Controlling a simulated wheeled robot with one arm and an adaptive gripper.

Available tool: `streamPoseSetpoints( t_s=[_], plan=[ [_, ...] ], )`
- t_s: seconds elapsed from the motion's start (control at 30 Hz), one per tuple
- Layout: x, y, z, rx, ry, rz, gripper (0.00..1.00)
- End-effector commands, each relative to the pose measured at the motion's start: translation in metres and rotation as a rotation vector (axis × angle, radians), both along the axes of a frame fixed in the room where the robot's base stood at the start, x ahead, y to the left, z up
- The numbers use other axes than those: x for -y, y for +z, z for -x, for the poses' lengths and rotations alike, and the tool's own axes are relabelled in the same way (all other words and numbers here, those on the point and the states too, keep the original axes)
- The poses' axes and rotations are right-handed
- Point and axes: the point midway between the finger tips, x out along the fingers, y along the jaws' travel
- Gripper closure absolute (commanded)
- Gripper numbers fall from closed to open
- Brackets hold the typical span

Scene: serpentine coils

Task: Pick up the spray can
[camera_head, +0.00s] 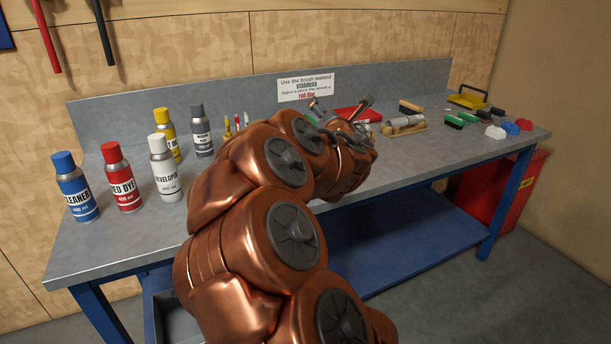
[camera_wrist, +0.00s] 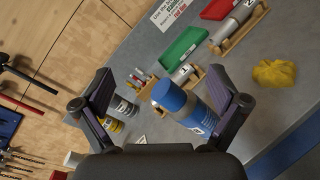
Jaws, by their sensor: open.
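A spray can with a blue cap, silvery shoulder and blue-marked label (camera_wrist: 198,118) stands on the bench in the wrist view. It shows between my fingers, closer to the right finger, with its lower part hidden. My gripper (camera_wrist: 160,82) is open and empty; whether the can is within finger depth, I cannot tell. In the head view my gripper (camera_head: 342,105) is over the bench, and my arm hides this can. Other cans stand at the left: blue cleaner (camera_head: 77,190), red dye (camera_head: 122,180), white developer (camera_head: 166,172), yellow (camera_head: 168,130) and grey (camera_head: 201,134).
The grey bench (camera_head: 440,165) holds a green tray (camera_wrist: 180,53), a red tray (camera_wrist: 219,8), a wooden rack (camera_wrist: 240,28) and a yellow cloth (camera_wrist: 274,73). A back panel with a sign (camera_head: 306,87) runs behind.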

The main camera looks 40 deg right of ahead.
Motion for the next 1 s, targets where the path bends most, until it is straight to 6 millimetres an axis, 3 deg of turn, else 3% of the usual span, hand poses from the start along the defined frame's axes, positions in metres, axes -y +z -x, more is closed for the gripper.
streamPoseSetpoints(
  t_s=[0.03, 0.17, 0.3, 0.5, 0.67, 1.0],
  plan=[
    [0.008, -0.017, -0.001, -0.040, 0.034, 0.069, 0.03],
    [0.012, -0.042, -0.010, -0.136, 0.162, 0.268, 0.03],
    [0.010, -0.077, -0.014, -0.215, 0.299, 0.447, 0.03],
    [-0.001, -0.112, -0.013, -0.263, 0.444, 0.614, 0.03],
    [-0.005, -0.123, -0.012, -0.268, 0.492, 0.665, 0.03],
    [-0.002, -0.124, -0.037, -0.270, 0.497, 0.671, 0.03]
  ],
)
